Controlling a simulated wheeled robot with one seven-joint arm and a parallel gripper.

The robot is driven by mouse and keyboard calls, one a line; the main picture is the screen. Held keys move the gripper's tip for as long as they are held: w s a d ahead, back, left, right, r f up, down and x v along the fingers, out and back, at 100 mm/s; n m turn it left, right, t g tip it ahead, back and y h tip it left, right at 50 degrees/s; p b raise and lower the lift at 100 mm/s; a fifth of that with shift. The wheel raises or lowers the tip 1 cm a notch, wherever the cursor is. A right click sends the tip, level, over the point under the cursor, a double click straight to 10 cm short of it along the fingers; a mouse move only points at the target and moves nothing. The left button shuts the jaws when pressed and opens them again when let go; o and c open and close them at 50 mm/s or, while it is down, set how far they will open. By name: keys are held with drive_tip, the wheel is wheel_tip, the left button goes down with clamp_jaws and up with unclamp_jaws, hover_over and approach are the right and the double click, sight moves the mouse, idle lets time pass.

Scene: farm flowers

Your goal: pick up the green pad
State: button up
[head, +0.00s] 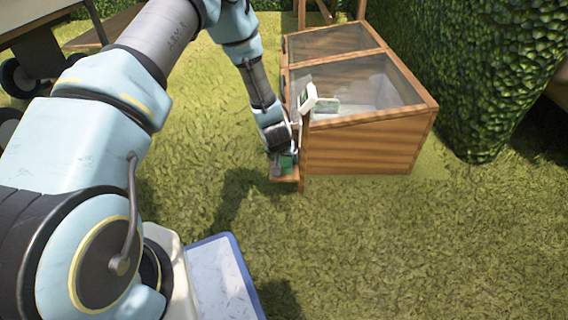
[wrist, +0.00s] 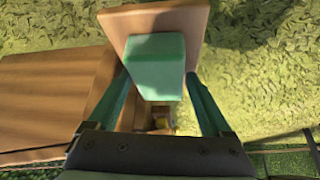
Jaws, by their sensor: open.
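The green pad (wrist: 156,64) is a block-shaped green piece on a small wooden board (wrist: 190,20) in the wrist view. In the head view the green pad (head: 287,163) shows small, low by the left front corner of the wooden box, partly hidden by my gripper. My gripper (wrist: 157,90) is open, with one green-tinted finger on each side of the pad. I cannot tell whether the fingers touch it. In the head view my gripper (head: 277,158) points down at the board.
A wooden cold frame (head: 360,148) with clear panes stands just right of my gripper. A white-and-green item (head: 308,98) is at its left edge, and another (head: 326,105) is behind it. A hedge (head: 490,80) stands at the right.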

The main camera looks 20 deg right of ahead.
sight(283, 158)
drive_tip(key=c, duration=1.1)
drive_tip(key=shift+o, duration=0.2)
drive_tip(key=shift+r, duration=0.1)
drive_tip(key=shift+a+r+p, duration=0.15)
drive_tip(key=shift+r+p, duration=0.2)
drive_tip(key=shift+p, duration=0.2)
wheel_tip(283, 158, up, 7)
drive_tip(key=p, duration=0.3)
drive_tip(key=shift+f+p, duration=0.15)
drive_tip(key=shift+p, duration=0.25)
drive_tip(key=s+a+p, duration=0.1)
drive_tip(key=a, duration=0.5)
drive_tip(key=s+a+p, duration=0.1)
drive_tip(key=s+a, duration=0.1)
drive_tip(key=a, duration=0.4)
drive_tip(key=s+a+p, duration=0.2)
drive_tip(key=a, duration=0.5)
drive_tip(key=shift+f, duration=0.3)
